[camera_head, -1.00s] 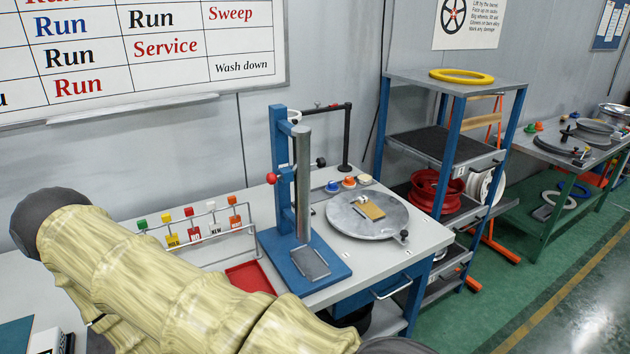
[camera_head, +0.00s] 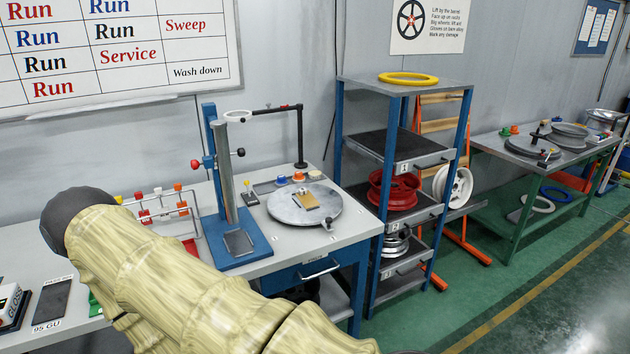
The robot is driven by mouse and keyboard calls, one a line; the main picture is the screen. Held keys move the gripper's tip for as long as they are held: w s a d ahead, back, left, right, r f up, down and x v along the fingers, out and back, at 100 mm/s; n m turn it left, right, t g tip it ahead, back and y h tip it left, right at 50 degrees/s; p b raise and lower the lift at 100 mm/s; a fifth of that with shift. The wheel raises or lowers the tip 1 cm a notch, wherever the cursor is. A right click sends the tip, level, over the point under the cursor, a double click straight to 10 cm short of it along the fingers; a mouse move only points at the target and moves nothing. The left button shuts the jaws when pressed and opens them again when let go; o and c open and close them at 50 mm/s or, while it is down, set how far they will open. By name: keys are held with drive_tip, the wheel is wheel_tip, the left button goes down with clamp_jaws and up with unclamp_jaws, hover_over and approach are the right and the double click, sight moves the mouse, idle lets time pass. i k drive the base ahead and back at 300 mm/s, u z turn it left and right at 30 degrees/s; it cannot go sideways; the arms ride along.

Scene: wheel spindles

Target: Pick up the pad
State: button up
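A small tan, flat piece (camera_head: 311,201) that looks like the pad lies on a round grey plate (camera_head: 285,208) on the workbench, with a small silver part at its left end. I cannot tell for sure that it is the pad. A dark flat panel (camera_head: 52,300) also lies at the bench's left end, by a "95 GU" label. My arm, in a pale yellowish sleeve, crosses the lower left of the view. My gripper is out of view, so its state is hidden.
A blue press-like stand (camera_head: 237,245) stands left of the plate, with a rack of coloured tags (camera_head: 165,207) further left. Coloured knobs (camera_head: 290,179) sit behind the plate. A shelf with wheels (camera_head: 404,81) stands right of the bench. Green floor (camera_head: 400,320) is open at the front right.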

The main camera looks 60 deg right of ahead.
sight(298, 177)
drive_tip(key=z, duration=1.25)
